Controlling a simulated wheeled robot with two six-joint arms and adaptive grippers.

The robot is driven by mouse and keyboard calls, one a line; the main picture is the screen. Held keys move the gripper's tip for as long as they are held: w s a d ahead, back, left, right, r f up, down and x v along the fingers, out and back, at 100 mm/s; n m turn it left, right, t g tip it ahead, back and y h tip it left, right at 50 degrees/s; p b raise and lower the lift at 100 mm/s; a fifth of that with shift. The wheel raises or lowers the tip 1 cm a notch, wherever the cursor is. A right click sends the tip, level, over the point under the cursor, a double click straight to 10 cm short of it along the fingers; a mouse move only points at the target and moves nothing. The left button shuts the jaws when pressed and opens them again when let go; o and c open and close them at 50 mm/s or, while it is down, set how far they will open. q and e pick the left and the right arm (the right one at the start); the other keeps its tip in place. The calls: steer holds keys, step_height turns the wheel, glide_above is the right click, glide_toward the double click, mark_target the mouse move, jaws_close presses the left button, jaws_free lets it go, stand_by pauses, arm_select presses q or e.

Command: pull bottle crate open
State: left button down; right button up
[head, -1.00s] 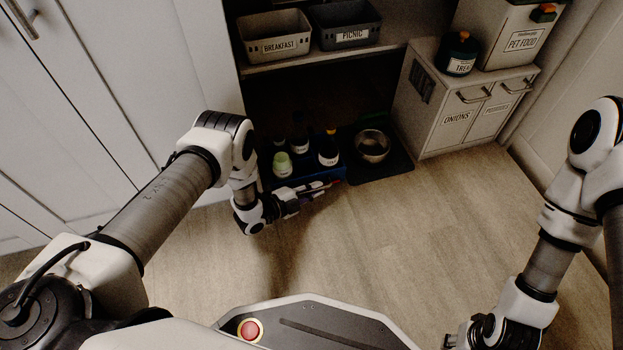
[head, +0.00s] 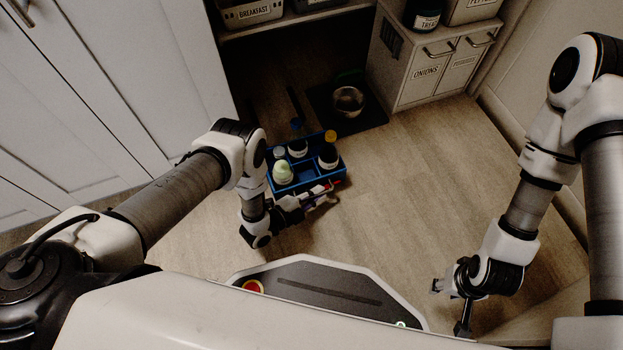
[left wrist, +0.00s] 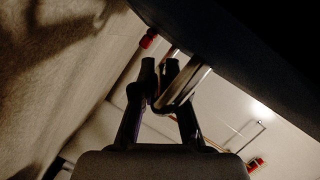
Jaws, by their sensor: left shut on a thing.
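The blue bottle crate (head: 309,173) stands upright on the wooden floor, in front of the dark space under the shelf. It holds several bottles, among them a pale green-topped one (head: 283,174) and a dark one with an orange cap (head: 328,156). My left gripper (head: 322,190) is at the crate's near side, shut on its handle. In the left wrist view the left fingers (left wrist: 161,76) close around a light metallic bar (left wrist: 188,86), with a red end piece (left wrist: 148,39) beyond. My right gripper (head: 438,286) hangs low at the right, away from the crate; its fingers are too small to judge.
A metal bowl (head: 348,101) stands on a dark mat (head: 347,124) behind the crate. A cabinet marked ONIONS (head: 426,73) stands at the back right, white doors (head: 90,100) at the left. The shelf (head: 290,22) overhangs the back. Floor to the crate's right is clear.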

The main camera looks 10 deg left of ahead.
arm_select(q)
steer(key=shift+s+d+p, duration=0.35)
steer(key=shift+s+d, duration=0.35)
steer(key=shift+s, duration=0.35)
steer(key=c, duration=1.2)
jaws_free()
steer(key=v, duration=1.2)
